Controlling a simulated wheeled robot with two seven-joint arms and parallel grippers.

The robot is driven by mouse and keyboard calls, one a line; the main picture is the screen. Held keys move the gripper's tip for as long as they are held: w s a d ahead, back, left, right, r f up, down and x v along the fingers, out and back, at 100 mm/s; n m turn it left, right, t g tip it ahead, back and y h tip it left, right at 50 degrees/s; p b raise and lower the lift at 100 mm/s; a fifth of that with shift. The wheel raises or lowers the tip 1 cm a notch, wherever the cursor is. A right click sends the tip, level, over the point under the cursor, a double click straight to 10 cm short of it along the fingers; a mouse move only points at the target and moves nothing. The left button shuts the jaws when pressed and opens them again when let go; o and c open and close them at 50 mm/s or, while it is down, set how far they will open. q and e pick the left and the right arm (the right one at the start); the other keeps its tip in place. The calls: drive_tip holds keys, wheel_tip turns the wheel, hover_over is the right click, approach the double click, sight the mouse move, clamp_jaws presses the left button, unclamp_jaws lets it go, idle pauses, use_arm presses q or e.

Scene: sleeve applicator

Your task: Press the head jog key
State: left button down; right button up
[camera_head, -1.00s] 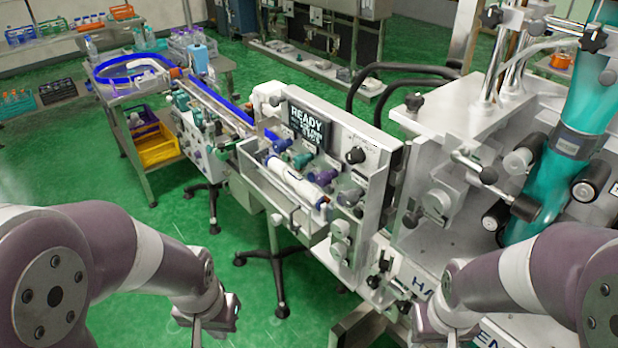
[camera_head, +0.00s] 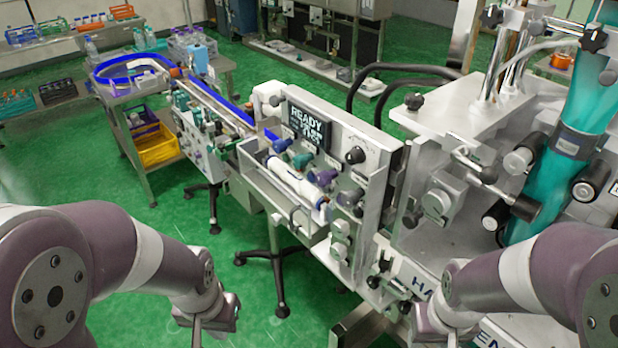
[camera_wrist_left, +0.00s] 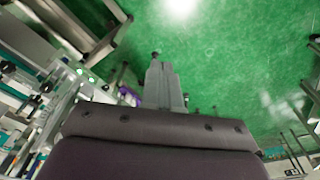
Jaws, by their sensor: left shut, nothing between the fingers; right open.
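The machine's control panel (camera_head: 378,148) stands in the middle of the head view. A dark display reading READY (camera_head: 307,122) is on it, with blue, teal and purple knobs (camera_head: 322,177) below. The labels are too small to read, so I cannot tell which control is the head jog key. My left gripper (camera_head: 197,334) is at the bottom left of the head view, apart from the machine. Its fingers show shut and empty over the green floor in the left wrist view (camera_wrist_left: 160,80). My right gripper (camera_head: 424,326) is low in front of the machine, its fingers mostly hidden; it is open.
A white roller (camera_head: 293,181) lies along the panel's front. A teal tube (camera_head: 563,155) and black rollers are at the right. A conveyor with a blue guide (camera_head: 220,105) runs to the back left. The green floor (camera_head: 90,170) at the left is clear.

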use_arm(q)
drive_tip(key=shift+r, duration=0.1)
idle(0.7)
drive_tip(key=w+d+n+t+h+p, duration=0.1)
drive_tip(key=w+d+n+t+p, duration=0.25)
drive_tip(key=w+n, duration=0.3)
drive_tip(key=w+d+n+t+p, duration=0.2)
drive_tip(key=w+n+t+p, duration=0.15)
drive_tip(key=w+n, duration=0.3)
drive_tip(key=w+r+n+t, duration=0.6)
drive_tip(key=r+n+t, duration=0.2)
drive_tip(key=n, duration=0.7)
wheel_tip(320, 180, up, 3)
drive_tip(key=shift+w+a+f+n+b, duration=0.2)
drive_tip(key=shift+n+b, duration=0.1)
drive_tip(key=shift+b, duration=0.1)
